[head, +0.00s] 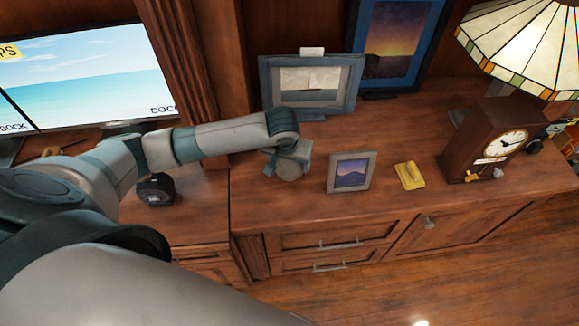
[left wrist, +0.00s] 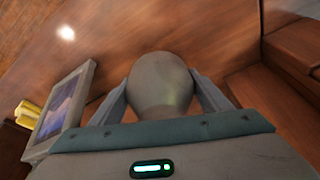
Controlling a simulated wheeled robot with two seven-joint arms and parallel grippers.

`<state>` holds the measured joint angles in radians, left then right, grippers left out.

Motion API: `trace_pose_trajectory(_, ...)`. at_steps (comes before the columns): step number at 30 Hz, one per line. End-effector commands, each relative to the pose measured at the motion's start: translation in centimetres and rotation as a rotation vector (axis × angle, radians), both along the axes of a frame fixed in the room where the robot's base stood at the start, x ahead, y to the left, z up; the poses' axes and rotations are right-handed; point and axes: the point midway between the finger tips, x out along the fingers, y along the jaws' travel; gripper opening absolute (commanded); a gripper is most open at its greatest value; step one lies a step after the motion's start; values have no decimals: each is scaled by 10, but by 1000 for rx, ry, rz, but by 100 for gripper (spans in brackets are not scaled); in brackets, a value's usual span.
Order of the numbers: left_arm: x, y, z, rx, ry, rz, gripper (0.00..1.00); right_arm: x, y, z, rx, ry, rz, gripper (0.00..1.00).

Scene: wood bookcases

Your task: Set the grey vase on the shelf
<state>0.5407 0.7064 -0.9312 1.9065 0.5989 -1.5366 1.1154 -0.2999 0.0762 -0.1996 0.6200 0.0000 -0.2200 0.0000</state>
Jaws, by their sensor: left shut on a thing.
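The grey vase (head: 291,171) is between the fingers of my left gripper (head: 287,161), over the wooden cabinet top (head: 400,135) in the head view. In the left wrist view the rounded grey vase (left wrist: 160,84) fills the space between the two fingers of my left gripper (left wrist: 165,98), which is shut on it. The arm hides part of the vase in the head view, and I cannot tell whether its base touches the wood. My right gripper is not in view.
A small framed picture (head: 351,173) stands just right of the vase. A yellow object (head: 410,175), a wooden clock (head: 486,140) and a stained-glass lamp (head: 525,45) are further right. A larger grey frame (head: 311,85) stands behind. A black tape measure (head: 155,189) lies left.

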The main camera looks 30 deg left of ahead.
Motion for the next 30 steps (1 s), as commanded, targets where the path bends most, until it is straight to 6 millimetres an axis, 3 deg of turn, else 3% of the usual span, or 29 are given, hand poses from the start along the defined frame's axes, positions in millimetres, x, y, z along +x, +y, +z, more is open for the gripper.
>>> trace_pose_trajectory(7,0,0,-23,0,-1,0,36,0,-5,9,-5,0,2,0)
trace_pose_trajectory(19,0,0,-27,-1,0,0,36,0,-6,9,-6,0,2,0)
trace_pose_trajectory(20,-1,0,-28,0,1,0,75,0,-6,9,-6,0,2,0)
trace_pose_trajectory(21,0,0,-28,0,1,0,85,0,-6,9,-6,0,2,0)
trace_pose_trajectory(22,0,0,-28,0,0,0,89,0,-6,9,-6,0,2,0)
trace_pose_trajectory(30,0,0,-28,0,0,0,89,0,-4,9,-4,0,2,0)
